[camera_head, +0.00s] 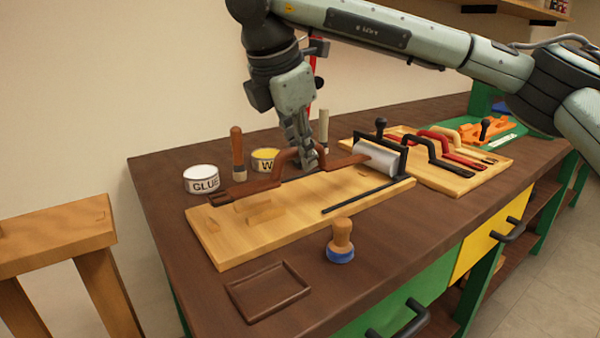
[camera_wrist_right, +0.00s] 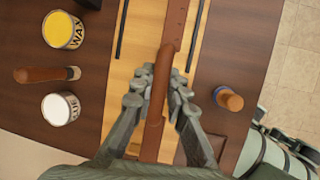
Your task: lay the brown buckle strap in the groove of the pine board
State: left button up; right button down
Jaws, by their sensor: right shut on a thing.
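The brown buckle strap (camera_head: 262,186) has a raised, arched middle and a dark buckle at its left end. My right gripper (camera_head: 308,166) is shut on the arch, which also shows between the fingers in the right wrist view (camera_wrist_right: 153,135). The strap extends lengthwise over the pine board (camera_head: 290,222), appearing near its back edge in the head view. I cannot tell whether it touches the board. A groove is not clearly visible; the strap and gripper cover part of the board. My left gripper is out of view.
Small wooden blocks (camera_head: 262,212) and a dark rail (camera_head: 358,196) are on the board. A roller in a black frame (camera_head: 378,158) stands at its right end. Glue (camera_head: 201,180) and wax (camera_head: 264,160) tins stand behind; a stamp (camera_head: 341,240) and tray (camera_head: 268,291) are in front.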

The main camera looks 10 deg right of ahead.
jog(key=w, duration=0.1)
jog(key=w+f, duration=0.2)
jog(key=shift+w+d, duration=0.25)
jog(key=shift+w, duration=0.1)
jog(key=shift+f+p, duration=0.65)
jog(key=shift+f, duration=1.35)
jog(key=c, duration=1.5)
grip_release()
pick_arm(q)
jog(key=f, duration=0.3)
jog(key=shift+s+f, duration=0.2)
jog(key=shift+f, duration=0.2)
pick_arm(e)
jog(key=shift+s+r, duration=0.1)
jog(key=shift+r, duration=0.1)
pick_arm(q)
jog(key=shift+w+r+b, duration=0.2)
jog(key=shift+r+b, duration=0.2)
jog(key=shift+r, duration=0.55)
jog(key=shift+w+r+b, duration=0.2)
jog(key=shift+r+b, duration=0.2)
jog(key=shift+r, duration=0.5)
pick_arm(e)
jog(key=v, duration=1.1)
jog(key=shift+r, duration=0.25)
jog(key=shift+s+a, duration=0.1)
